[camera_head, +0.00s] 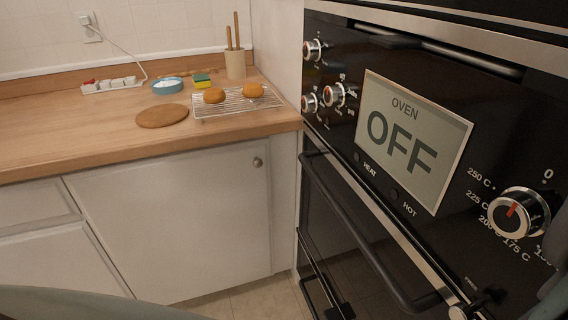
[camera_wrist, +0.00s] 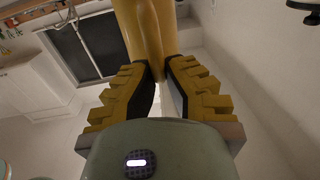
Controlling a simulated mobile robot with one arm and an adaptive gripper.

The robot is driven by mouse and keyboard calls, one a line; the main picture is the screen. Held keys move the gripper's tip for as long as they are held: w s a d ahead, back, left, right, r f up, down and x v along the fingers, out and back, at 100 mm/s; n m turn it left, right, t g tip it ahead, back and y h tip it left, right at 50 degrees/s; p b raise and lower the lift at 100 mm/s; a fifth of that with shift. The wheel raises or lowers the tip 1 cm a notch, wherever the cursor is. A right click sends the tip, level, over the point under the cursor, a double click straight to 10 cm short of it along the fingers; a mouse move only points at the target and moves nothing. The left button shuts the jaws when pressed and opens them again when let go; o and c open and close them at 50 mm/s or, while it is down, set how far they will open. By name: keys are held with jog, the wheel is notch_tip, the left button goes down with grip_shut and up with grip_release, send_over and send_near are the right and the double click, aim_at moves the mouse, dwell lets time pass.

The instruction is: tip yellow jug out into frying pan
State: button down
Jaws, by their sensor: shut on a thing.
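In the wrist view, my gripper (camera_wrist: 160,82) has its ridged yellow-and-black fingers closed on the yellow jug (camera_wrist: 147,35). Only a smooth yellow part of the jug shows, running past the top edge of the picture. Its spout, its contents and its full tilt cannot be told. The head view shows neither the gripper nor the jug. No frying pan can be made out in either view.
A black wall oven (camera_head: 435,90) with an OFF sign (camera_head: 400,142) and protruding knobs stands at right. At left, the wooden counter (camera_head: 60,133) holds a round board (camera_head: 162,115), a wire rack (camera_head: 240,107) with orange round items, a blue dish (camera_head: 167,87) and a utensil holder (camera_head: 236,65).

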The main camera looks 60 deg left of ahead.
jog(key=shift+a+f+b, duration=0.1)
jog(key=shift+f+b, duration=0.1)
jog(key=shift+b, duration=0.35)
notch_tip(320, 180, up, 6)
jog(key=p, duration=0.2)
